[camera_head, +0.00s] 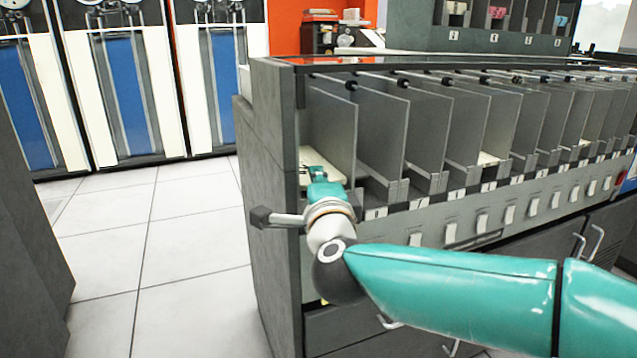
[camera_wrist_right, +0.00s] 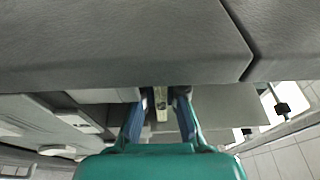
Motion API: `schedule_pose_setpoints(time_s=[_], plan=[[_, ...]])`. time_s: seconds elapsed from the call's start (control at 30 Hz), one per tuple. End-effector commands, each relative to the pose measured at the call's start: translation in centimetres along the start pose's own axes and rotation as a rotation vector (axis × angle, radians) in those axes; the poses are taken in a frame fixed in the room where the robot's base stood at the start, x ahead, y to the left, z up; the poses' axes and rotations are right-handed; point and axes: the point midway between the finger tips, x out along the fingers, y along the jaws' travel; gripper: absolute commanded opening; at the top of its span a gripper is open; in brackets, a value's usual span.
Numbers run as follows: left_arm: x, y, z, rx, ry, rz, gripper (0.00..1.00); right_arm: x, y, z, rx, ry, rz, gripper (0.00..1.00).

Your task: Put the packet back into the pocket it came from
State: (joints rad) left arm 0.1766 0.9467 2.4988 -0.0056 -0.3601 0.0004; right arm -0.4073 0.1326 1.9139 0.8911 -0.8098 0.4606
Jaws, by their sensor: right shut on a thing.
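A card sorter (camera_head: 275,180) with a row of grey-walled pockets fills the middle and right of the head view. My right gripper (camera_head: 320,172) reaches into the leftmost pocket, its teal arm coming in from the right. It is shut on a cream packet (camera_head: 308,155), which shows just beyond the fingers inside that pocket. In the right wrist view, the two fingers (camera_wrist_right: 160,108) close on a narrow pale strip of the packet (camera_wrist_right: 161,98). Whether the packet touches the pocket floor cannot be told. My left gripper is not in view.
Pale cards (camera_head: 488,158) lie in a pocket farther right. The sorter's left side panel and the first pocket divider (camera_head: 382,130) stand close to my right gripper. Blue-and-white cabinets (camera_head: 125,90) stand at the back left. The tiled floor (camera_head: 180,240) between is clear.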

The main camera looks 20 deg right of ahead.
Motion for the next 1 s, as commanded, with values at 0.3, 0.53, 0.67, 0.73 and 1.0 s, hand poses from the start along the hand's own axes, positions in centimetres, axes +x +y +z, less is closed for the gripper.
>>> schedule_pose_setpoints(time_s=[0.3, 0.53, 0.67, 0.73, 1.0], plan=[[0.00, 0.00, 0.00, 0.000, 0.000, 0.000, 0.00, 0.01, -0.06, -0.03, 0.000, 0.001, -0.001, 0.00], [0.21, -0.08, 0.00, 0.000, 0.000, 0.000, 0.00, 0.00, 0.17, -0.03, 0.000, 0.001, -0.001, 0.00], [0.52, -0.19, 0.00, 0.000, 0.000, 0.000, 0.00, -0.01, 0.49, -0.04, 0.000, 0.001, -0.002, 0.00], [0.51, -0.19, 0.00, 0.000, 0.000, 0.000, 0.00, 0.00, 0.49, -0.04, 0.000, 0.001, -0.002, 0.00], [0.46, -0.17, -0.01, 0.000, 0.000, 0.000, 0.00, 0.00, 0.43, -0.04, 0.000, 0.001, -0.002, 0.30]])
